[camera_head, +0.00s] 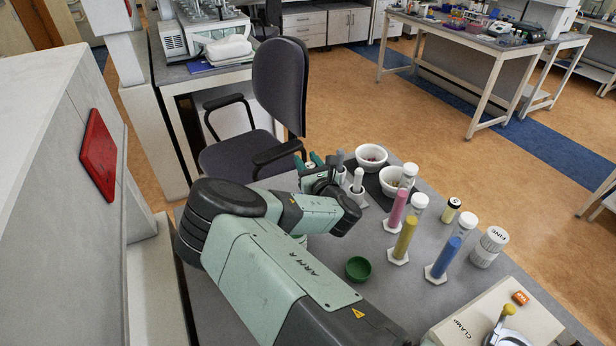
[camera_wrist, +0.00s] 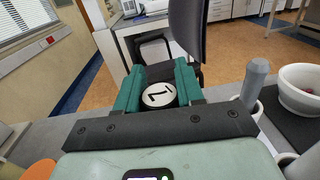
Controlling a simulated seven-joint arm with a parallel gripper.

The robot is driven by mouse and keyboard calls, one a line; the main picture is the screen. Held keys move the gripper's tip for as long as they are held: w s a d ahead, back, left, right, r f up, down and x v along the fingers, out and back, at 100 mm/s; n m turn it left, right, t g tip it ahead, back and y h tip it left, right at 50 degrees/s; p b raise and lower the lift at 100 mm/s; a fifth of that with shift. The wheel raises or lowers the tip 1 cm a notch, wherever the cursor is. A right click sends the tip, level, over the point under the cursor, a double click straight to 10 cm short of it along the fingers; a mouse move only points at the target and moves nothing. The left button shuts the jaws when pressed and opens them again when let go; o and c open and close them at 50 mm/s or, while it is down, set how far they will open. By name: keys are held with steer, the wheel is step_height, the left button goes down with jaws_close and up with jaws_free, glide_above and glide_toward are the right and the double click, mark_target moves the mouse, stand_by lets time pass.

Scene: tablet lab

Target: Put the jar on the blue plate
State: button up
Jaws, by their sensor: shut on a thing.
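My gripper (camera_wrist: 159,92) is shut on a jar (camera_wrist: 160,95), whose white lid with a dark rim and a black numeral faces the wrist camera. The teal fingers press on both sides of it. In the head view my gripper (camera_head: 316,163) is over the far left part of the bench, near the chair, and the held jar is mostly hidden by it. A second small jar (camera_head: 452,210), with a yellow label and a numbered lid, stands on the right of the bench. I cannot make out a blue plate in either view.
White mortar bowls (camera_head: 371,157) and a pestle in a holder (camera_head: 357,187) stand right of my gripper. Pink, yellow and blue tubes (camera_head: 445,258) stand further right. A green bowl (camera_head: 358,268) is nearer. An orange round thing (camera_wrist: 40,170) shows at lower left. A chair (camera_head: 278,85) is behind.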

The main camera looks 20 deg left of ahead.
steer(key=shift+f, duration=2.05)
steer(key=shift+f, duration=0.2)
steer(key=o, duration=1.1)
steer(key=shift+c, duration=0.2)
steer(key=shift+r, duration=0.2)
steer(key=v, duration=1.2)
